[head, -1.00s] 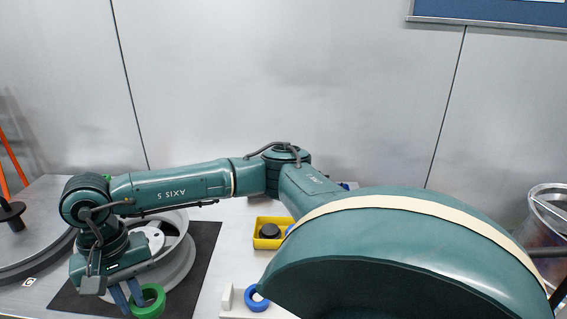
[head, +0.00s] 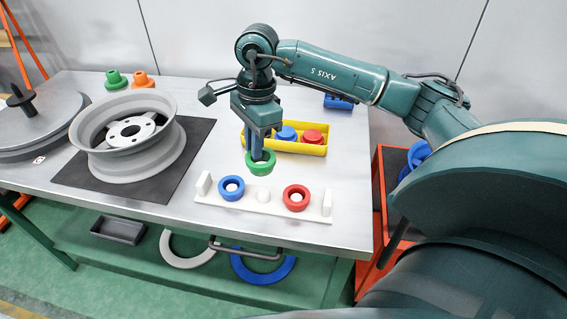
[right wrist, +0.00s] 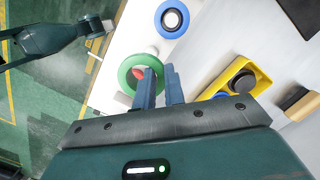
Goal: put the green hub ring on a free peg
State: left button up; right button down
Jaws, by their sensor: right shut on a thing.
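My right gripper (head: 259,156) is shut on the green hub ring (head: 260,165), pinching one side of it; the ring also shows at the fingertips in the right wrist view (right wrist: 126,76). It hangs just behind the white peg board (head: 246,206) in the head view; its exact height is unclear. A blue ring (head: 231,188) sits around the board's left peg and a red ring (head: 296,198) around the right peg. The middle peg (head: 263,196) is bare. My left arm (right wrist: 45,40) shows only in the right wrist view, its jaws not clear.
A yellow bin (head: 300,147) with a blue and a red part stands behind the board. A wheel rim (head: 125,165) lies on a black mat (head: 182,165) to the left. Green (head: 116,82) and orange (head: 143,80) parts stand at the back left.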

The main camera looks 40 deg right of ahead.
aim_at(256, 161)
notch_tip(256, 161, down, 6)
jog(key=shift+r, duration=0.15)
notch_tip(256, 161, down, 4)
jog(key=shift+f+p, duration=0.1)
jog(key=shift+p, duration=0.2)
